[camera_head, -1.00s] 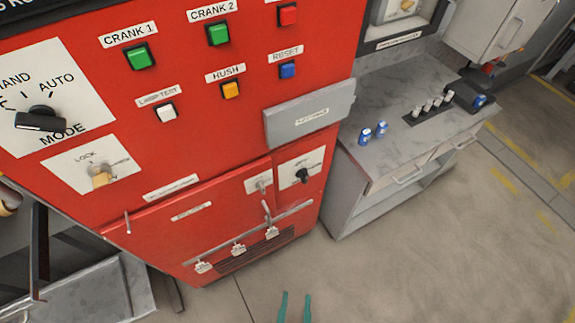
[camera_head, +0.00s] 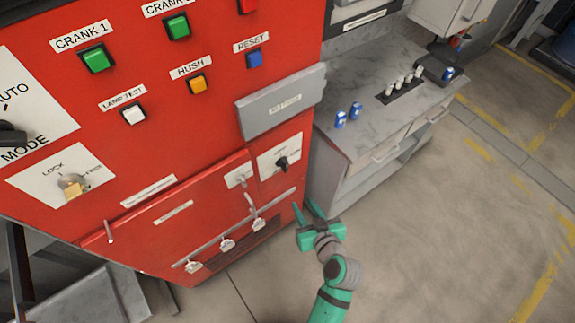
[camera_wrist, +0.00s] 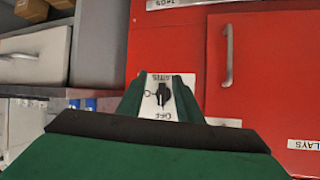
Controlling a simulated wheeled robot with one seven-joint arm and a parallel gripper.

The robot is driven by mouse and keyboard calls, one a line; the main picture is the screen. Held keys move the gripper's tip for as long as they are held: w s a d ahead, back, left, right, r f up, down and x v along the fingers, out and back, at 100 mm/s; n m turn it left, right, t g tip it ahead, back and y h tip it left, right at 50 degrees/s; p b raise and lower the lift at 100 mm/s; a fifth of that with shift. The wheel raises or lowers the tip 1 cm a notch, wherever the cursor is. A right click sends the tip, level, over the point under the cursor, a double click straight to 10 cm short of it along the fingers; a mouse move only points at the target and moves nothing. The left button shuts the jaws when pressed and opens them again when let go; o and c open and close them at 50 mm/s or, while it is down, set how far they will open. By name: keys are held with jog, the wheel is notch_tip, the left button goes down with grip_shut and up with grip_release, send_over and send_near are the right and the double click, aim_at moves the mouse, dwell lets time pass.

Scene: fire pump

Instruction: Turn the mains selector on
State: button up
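The mains selector (camera_head: 281,162) is a small black knob on a white plate, low on the right side of the red cabinet. In the wrist view the black knob (camera_wrist: 163,95) shows upside down, with an OFF label on its plate. My gripper (camera_head: 307,210) is below and to the right of the selector, in front of the cabinet's lower right edge. In the wrist view its green fingers (camera_wrist: 160,98) are apart, one on each side of the plate. Nothing is between them, and the knob lies beyond the tips.
The red cabinet carries several push buttons, a grey box (camera_head: 282,103) above the selector and a rail with small clips (camera_head: 228,243) below left. A grey workbench (camera_head: 365,140) with blue cans (camera_head: 341,119) stands to the right. The floor on the right is clear.

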aim_at(287, 165)
jog(key=w+r+n+y, duration=0.4)
jog(key=w+r, duration=0.1)
jog(key=r, duration=0.3)
jog(key=shift+g, duration=0.4)
jog(key=x, duration=1)
jog(key=shift+w+d+f, duration=0.15)
jog(key=shift+w+f, duration=0.1)
jog(key=shift+f, duration=0.1)
grip_shut()
